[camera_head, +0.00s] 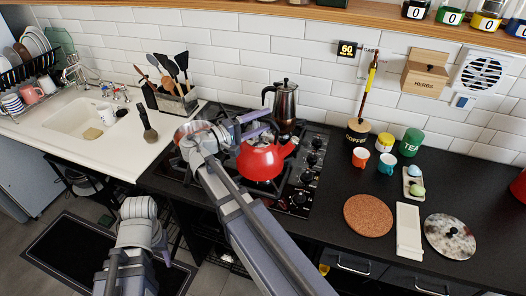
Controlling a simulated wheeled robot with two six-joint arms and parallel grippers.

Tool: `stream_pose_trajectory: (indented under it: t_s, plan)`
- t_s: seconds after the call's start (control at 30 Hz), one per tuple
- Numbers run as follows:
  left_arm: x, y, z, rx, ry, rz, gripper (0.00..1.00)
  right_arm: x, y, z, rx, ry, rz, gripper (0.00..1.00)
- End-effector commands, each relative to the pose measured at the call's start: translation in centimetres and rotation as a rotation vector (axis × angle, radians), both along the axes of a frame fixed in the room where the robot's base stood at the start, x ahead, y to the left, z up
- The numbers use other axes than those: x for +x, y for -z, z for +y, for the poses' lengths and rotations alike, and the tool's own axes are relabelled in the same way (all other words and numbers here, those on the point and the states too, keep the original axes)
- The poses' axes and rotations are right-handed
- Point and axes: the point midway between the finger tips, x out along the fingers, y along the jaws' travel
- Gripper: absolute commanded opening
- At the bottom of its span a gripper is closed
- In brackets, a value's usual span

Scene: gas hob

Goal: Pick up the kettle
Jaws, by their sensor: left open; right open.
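The red kettle (262,162) stands on the gas hob (296,198), with its spout toward the right. My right gripper (262,125) is open just above the kettle's top, its fingers pointing right. The fingers cover much of the handle area, and I cannot tell whether the handle is between them or touched.
A moka pot (285,104) stands close behind the kettle. A utensil holder (172,100) is at the back left, beside the sink (80,117).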

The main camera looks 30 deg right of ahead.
Motion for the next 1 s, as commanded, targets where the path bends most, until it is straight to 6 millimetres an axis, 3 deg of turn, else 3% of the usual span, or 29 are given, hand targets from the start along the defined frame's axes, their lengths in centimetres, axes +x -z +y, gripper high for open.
stream_pose_trajectory:
  t_s: [0.23,0.5,1.0]
  plan:
    - [0.0,-0.2,0.0,0.0,0.0,0.0,0.5,0.4,-0.2,-3.5,0.0,0.002,0.0,0.62]
    - [0.0,-0.2,0.0,0.0,0.0,0.0,0.5,0.5,-0.2,-3.9,0.0,0.001,0.0,0.61]
    - [0.0,-0.2,0.0,0.0,0.0,0.0,0.5,0.5,-0.2,-3.9,0.001,0.001,0.0,0.05]
